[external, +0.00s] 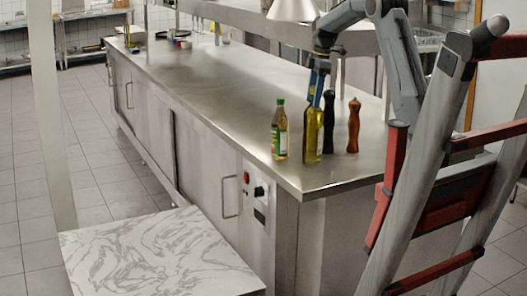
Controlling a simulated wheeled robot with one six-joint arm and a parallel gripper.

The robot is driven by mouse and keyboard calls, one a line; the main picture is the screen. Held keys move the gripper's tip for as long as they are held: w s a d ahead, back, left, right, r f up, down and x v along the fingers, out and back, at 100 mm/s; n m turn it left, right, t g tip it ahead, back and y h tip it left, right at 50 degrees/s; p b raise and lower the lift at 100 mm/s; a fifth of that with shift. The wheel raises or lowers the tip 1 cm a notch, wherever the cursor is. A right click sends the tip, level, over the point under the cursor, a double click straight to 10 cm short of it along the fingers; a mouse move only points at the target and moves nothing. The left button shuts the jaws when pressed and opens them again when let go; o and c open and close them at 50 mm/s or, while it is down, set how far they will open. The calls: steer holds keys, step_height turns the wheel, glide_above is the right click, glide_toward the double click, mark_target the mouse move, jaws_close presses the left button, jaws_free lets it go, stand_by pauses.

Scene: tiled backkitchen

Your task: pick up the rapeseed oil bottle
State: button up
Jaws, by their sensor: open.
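Two oil bottles stand upright near the front right corner of the steel counter (200,78). One is a short bottle (280,138) with a green cap and a green-and-white label. The labels are too small to read, so I cannot tell by name which is the rapeseed oil. My gripper (315,97) points down at the neck of the taller bottle, and is open. It overlaps the bottle's top in the picture; I cannot tell whether the fingers are around the neck or touching it.
A dark pepper mill (328,123) and a brown wooden mill (354,127) stand close to the right of the taller bottle. A lamp shade (293,10) hangs above. A marble-topped surface (150,255) is in front. The counter's middle is clear; small items lie at its far end.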

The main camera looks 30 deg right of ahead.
steer(key=c, duration=1.3)
jaws_close()
steer(key=shift+s+f, duration=0.1)
steer(key=shift+f, duration=0.05)
